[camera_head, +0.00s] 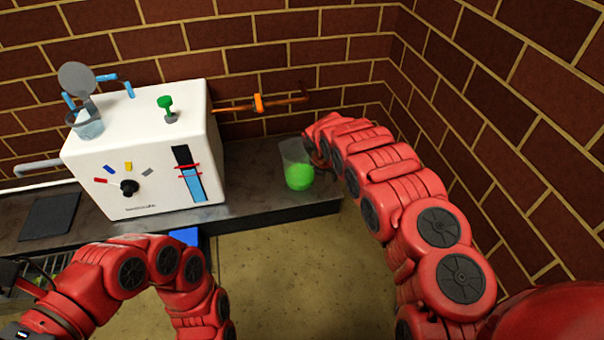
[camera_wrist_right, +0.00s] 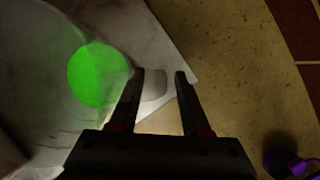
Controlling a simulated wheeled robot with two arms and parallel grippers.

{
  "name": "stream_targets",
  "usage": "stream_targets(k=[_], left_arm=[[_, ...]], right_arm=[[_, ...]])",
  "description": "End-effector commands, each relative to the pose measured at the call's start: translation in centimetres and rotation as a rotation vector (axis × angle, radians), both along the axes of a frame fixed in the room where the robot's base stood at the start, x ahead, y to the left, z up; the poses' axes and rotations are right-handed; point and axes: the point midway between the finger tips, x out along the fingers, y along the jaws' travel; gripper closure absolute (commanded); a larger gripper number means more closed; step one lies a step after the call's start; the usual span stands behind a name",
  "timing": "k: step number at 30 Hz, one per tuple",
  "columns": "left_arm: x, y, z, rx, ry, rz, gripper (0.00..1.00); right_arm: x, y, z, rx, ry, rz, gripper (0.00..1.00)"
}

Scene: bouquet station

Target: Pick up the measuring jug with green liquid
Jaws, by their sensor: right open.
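The measuring jug (camera_head: 295,165) is clear, with bright green liquid in its lower part. It stands upright on the dark counter near its right end. In the right wrist view the jug's green liquid (camera_wrist_right: 97,75) shows left of the fingers. My right gripper (camera_wrist_right: 158,75) is open at the jug's right side. A pale, curved piece, seemingly the jug's handle, shows between the fingers; contact cannot be told. In the head view my right wrist covers most of this gripper (camera_head: 317,155).
A white machine (camera_head: 145,150) with a dial and blue gauge stands left of the jug. A copper pipe (camera_head: 280,103) with an orange valve runs along the brick wall behind. The counter (camera_head: 250,180) ends just right of the jug. A purple object (camera_wrist_right: 285,162) lies low right.

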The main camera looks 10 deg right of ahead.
Motion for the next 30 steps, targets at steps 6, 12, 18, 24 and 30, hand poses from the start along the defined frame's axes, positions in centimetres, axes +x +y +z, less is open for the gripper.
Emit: stream_targets(k=[6,12,18,24,30], left_arm=[[0.01,-0.04,0.00,-0.001,0.012,0.009,0.45],[0.00,-0.04,-0.01,0.000,0.012,0.009,0.45],[0.00,-0.04,-0.02,-0.001,0.012,0.008,0.45],[0.00,-0.04,-0.02,-0.001,0.012,0.008,0.45],[-0.01,-0.04,-0.02,-0.001,0.011,0.009,0.45]], right_arm=[[0.14,-0.04,0.04,-0.001,-0.002,0.000,0.53],[0.13,-0.03,0.02,0.000,-0.001,0.000,0.81],[0.13,-0.03,0.01,0.000,-0.001,0.000,1.00],[0.13,-0.03,0.01,0.000,-0.001,0.000,1.00],[0.13,-0.02,0.01,-0.001,-0.002,0.000,1.00]])
